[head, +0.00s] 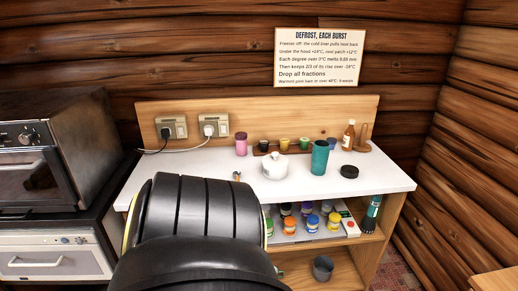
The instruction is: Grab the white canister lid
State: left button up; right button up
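A squat white canister (273,172) stands upright on the white counter top, left of a teal tumbler. Its white lid (279,158), with a small knob, appears to sit on top of it. A large black link of my arm fills the lower middle of the head view and covers the front left of the counter. Neither of my grippers can be made out, and nothing visible touches the lid.
The teal tumbler (320,158) and a flat black round thing (349,171) stand right of the canister. Small cups on a wooden rack (263,149), a pink cup (241,144) and an amber bottle (348,135) are behind. Several colorful jars fill the shelf below.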

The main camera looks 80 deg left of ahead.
aim_at(274, 160)
jog(key=u, duration=0.05)
jog(key=k, duration=0.25)
jog(key=u, duration=2.25)
